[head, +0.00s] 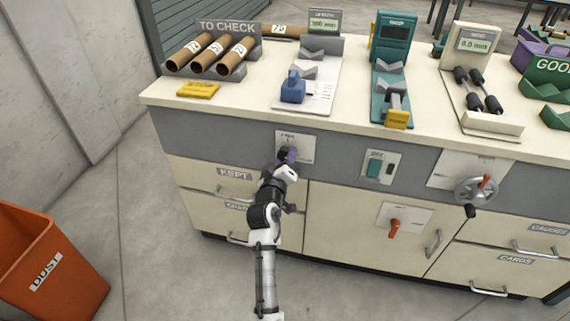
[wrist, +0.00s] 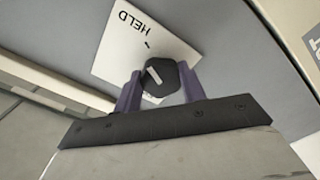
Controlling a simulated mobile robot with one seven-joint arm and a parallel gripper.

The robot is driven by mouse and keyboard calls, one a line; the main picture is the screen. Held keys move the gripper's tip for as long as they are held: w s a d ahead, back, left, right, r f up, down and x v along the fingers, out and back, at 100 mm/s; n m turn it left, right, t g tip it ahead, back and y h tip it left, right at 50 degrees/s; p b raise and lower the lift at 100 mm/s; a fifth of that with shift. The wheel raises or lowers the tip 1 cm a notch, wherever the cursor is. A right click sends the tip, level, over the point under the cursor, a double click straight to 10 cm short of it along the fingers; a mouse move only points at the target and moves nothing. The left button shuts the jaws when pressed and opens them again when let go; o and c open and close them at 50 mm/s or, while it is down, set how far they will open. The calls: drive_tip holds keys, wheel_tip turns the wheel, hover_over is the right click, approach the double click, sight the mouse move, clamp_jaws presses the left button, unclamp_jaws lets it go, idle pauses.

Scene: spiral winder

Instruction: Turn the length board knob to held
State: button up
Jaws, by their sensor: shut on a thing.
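The length board knob (wrist: 160,78) is a dark, many-sided knob with a white pointer line, on a white plate (wrist: 118,58). The plate reads HELD and has a short tick mark in the wrist view. The pointer leans to the upper left, roughly towards the HELD side; I cannot tell if it lines up exactly with the tick. My gripper (wrist: 160,90) has its purple fingers on both sides of the knob and is shut on it. In the head view the plate (head: 306,146) is on the grey front panel, and my gripper (head: 287,156) hides most of the knob.
A green switch (head: 375,167) and a handwheel (head: 476,190) are to the right on the panel. Drawers and a red lever (head: 394,228) are below. The countertop above holds gauges and cardboard tubes (head: 207,55). An orange bin (head: 45,265) stands at left on open floor.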

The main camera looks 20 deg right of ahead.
drive_tip(key=shift+m+b, duration=0.35)
drive_tip(key=shift+m, duration=0.25)
drive_tip(key=o, duration=1)
drive_tip(key=shift+c, duration=0.2)
drive_tip(key=shift+a, duration=0.1)
drive_tip(key=b+v, duration=0.2)
drive_tip(key=v, duration=1.1)
drive_tip(key=shift+s+a, duration=0.2)
drive_tip(key=shift+s, duration=0.1)
